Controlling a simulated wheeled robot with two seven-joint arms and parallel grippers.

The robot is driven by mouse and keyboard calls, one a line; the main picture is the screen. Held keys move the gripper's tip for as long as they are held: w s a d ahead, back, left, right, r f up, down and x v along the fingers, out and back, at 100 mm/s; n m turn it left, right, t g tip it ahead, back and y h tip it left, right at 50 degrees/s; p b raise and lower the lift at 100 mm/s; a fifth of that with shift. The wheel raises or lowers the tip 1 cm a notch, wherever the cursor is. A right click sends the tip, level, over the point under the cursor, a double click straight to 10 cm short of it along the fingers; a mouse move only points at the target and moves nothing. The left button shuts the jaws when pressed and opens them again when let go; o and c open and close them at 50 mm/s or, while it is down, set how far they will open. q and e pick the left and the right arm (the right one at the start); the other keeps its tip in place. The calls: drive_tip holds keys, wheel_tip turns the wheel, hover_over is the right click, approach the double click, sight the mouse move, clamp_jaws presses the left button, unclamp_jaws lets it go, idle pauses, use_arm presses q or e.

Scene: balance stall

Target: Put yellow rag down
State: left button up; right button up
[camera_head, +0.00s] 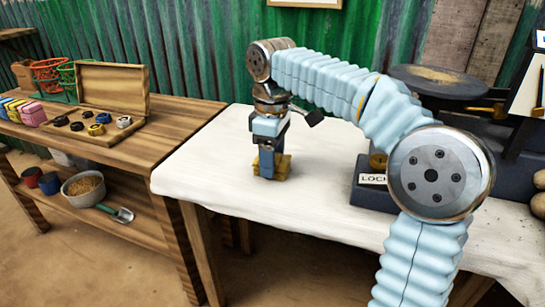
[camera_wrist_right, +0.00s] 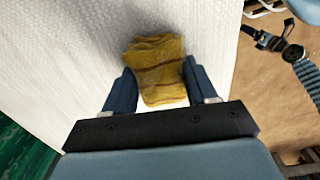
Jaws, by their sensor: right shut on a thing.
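My right gripper (camera_head: 268,170) points straight down over the white-covered table (camera_head: 215,170), left of its middle. It is shut on the yellow rag (camera_head: 284,165), which shows on both sides of the fingers at table height. In the right wrist view the rag (camera_wrist_right: 157,70) is folded and crumpled, pinched between the two blue fingers (camera_wrist_right: 157,90). The rag is at or very close to the white cloth; I cannot tell whether it rests on it. My left gripper is not in view.
A dark scale with a round pan (camera_head: 436,80) and a "LOCK" label (camera_head: 373,180) stands right of the gripper, partly behind my arm. A wooden bench (camera_head: 185,105) at left holds an open wooden box (camera_head: 112,85). White cloth around the gripper is clear.

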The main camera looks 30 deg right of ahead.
drive_tip(key=o, duration=1)
drive_tip(key=shift+f, duration=0.1)
wheel_tip(320, 180, up, 12)
drive_tip(key=p, duration=0.4)
